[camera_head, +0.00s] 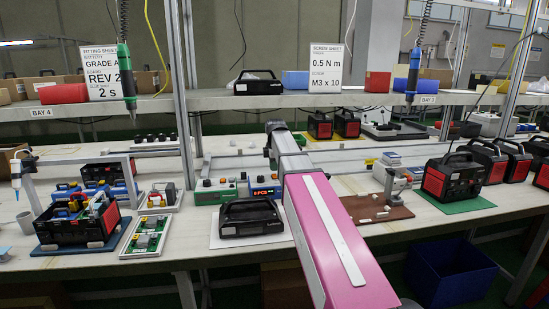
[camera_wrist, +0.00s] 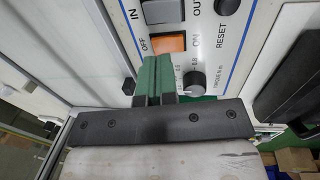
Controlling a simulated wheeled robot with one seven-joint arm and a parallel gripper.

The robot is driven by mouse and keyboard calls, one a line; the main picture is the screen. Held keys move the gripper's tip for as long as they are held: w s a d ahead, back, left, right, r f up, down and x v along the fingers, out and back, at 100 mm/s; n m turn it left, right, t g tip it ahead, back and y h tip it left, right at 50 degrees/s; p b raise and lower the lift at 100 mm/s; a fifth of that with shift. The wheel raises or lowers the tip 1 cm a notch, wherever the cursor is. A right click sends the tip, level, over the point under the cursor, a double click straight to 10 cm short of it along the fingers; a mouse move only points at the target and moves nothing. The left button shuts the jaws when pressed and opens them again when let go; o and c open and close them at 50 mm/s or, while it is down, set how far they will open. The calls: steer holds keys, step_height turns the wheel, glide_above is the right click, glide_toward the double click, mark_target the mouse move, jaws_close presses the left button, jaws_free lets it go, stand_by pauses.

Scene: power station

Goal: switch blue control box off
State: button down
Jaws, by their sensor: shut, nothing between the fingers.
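The control box face (camera_wrist: 222,62) fills the upper middle of the wrist view. It is white with blue lines and has IN, OUT, OFF, ON and RESET lettering. An orange, lit-looking rocker switch (camera_wrist: 168,43) sits between OFF and ON. My gripper (camera_wrist: 156,58) has its green fingers together and empty, with the tips just below the switch in the picture; I cannot tell whether they touch it. In the head view my arm reaches toward the control boxes with knobs (camera_head: 214,190) on the bench; my fingers are hidden there, and I cannot tell which box is the blue one.
A black knob (camera_wrist: 194,81) sits beside the fingers, and another is by RESET. In the head view a black case (camera_head: 250,218) stands close left of my arm. A shelf (camera_head: 215,101) runs above the bench. A brown board (camera_head: 375,209) lies to the right.

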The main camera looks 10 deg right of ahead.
mark_target(275, 176)
steer(key=shift+w+f, duration=0.15)
steer(key=shift+f, duration=0.95)
